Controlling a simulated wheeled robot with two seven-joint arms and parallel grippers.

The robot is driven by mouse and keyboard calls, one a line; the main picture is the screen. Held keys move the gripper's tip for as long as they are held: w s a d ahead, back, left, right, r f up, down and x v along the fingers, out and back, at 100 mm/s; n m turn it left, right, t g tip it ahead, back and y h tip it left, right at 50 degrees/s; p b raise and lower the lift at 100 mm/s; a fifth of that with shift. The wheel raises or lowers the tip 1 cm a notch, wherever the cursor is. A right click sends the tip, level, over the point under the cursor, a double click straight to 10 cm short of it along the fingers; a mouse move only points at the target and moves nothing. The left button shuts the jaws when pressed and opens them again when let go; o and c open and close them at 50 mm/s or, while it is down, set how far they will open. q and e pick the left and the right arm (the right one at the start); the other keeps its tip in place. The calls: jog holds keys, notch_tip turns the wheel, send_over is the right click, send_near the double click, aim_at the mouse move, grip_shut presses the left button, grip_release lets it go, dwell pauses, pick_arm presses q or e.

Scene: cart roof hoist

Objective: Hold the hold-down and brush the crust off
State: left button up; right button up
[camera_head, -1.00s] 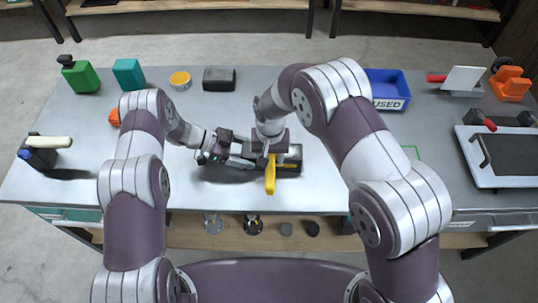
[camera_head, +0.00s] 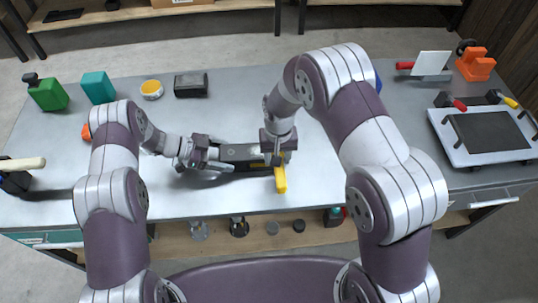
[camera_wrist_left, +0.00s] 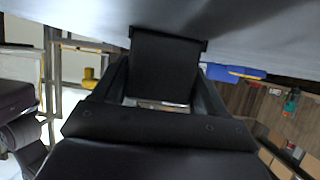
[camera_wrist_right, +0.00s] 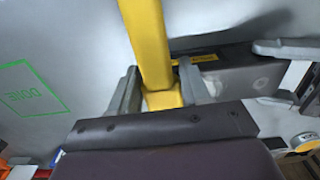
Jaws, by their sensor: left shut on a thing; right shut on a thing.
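My left gripper (camera_head: 200,153) is shut on a dark grey bar-like part (camera_head: 238,153), which looks like the hold-down; its dark end (camera_wrist_left: 165,65) fills the space between the fingers in the left wrist view. My right gripper (camera_head: 279,150) is shut on a yellow-handled tool (camera_head: 281,179), apparently the brush. Its yellow handle (camera_wrist_right: 147,40) stands between the fingers in the right wrist view. The grey part, with a yellow label, lies close beside that tool (camera_wrist_right: 235,75). Bristles and any crust are hidden or too small to tell.
The grey workbench (camera_head: 330,190) is clear at front centre. A green bottle (camera_head: 48,94), teal block (camera_head: 98,88), yellow-rimmed tub (camera_head: 151,89) and black box (camera_head: 190,85) stand at the back. A white tray (camera_head: 455,150) lies right. A green DONE outline (camera_wrist_right: 30,90) marks the bench.

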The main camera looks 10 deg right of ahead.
jog(key=shift+s+d, duration=0.1)
jog(key=shift+d, duration=0.6)
jog(key=shift+a+f, duration=0.15)
jog(key=shift+a, duration=3.3)
jog(key=shift+w+a, duration=0.2)
jog(key=shift+a, duration=1.25)
jog(key=shift+s+d, duration=0.15)
jog(key=shift+d, duration=4.75)
jog(key=shift+a+r, duration=0.15)
jog(key=shift+a, duration=0.7)
jog(key=shift+a+r, duration=0.1)
jog(key=shift+a, duration=0.75)
jog(key=shift+w+a+f, duration=0.1)
jog(key=shift+a, duration=1.5)
jog(key=shift+w+a, duration=0.1)
jog(key=shift+a, duration=1.5)
notch_tip(320, 180, up, 6)
